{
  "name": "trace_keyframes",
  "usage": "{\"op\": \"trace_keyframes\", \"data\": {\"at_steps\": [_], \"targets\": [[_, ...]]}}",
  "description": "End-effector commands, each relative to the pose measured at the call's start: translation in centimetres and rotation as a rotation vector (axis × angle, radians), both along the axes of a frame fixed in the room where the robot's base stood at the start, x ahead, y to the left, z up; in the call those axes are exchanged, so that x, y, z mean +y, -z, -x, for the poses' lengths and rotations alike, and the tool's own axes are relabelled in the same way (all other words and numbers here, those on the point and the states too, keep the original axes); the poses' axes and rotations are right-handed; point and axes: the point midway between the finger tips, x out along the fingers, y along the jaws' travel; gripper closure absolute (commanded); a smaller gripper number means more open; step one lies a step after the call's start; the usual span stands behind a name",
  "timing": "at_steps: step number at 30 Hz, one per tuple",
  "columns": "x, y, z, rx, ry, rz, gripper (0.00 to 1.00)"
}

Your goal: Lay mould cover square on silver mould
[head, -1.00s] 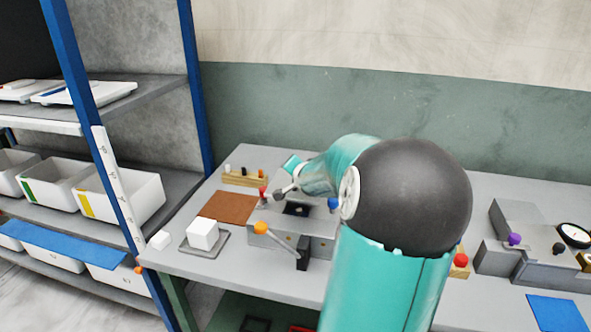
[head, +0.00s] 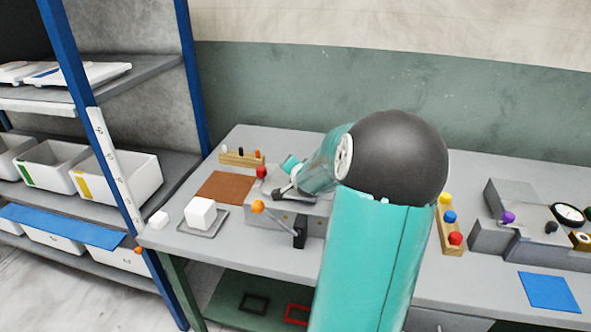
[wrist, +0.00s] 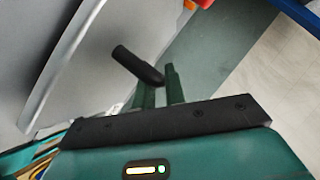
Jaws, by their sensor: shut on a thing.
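In the wrist view my gripper (wrist: 160,84) has its two green fingers close together, with a black rounded bar (wrist: 137,66) at their tips; it is shut on this bar. I cannot tell whether the bar is the handle of the mould cover. In the head view my arm hangs over a grey metal block (head: 266,212) on the bench, and my fingertips are not clear there. I cannot pick out the silver mould or the cover for certain; my arm hides part of the block and what is around it.
An orange-knobbed lever (head: 258,206) rises at the block's front and a red knob (head: 261,172) at its back. A white cube on a grey tray (head: 221,226) and a brown mat (head: 226,187) lie left. A rack of coloured knobs (head: 448,239) and a gauge (head: 568,215) stand right.

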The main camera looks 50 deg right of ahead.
Motion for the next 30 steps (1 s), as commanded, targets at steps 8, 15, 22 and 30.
{"op": "trace_keyframes", "data": {"at_steps": [8,15,22,30], "targets": [[0.0,0.1,0.0,-0.002,0.000,0.002,1.00],[0.0,0.5,0.0,-0.002,0.001,0.001,1.00],[0.0,0.9,0.0,-0.001,0.000,0.001,1.00],[0.0,1.1,0.0,-0.001,0.000,0.001,0.62]]}}
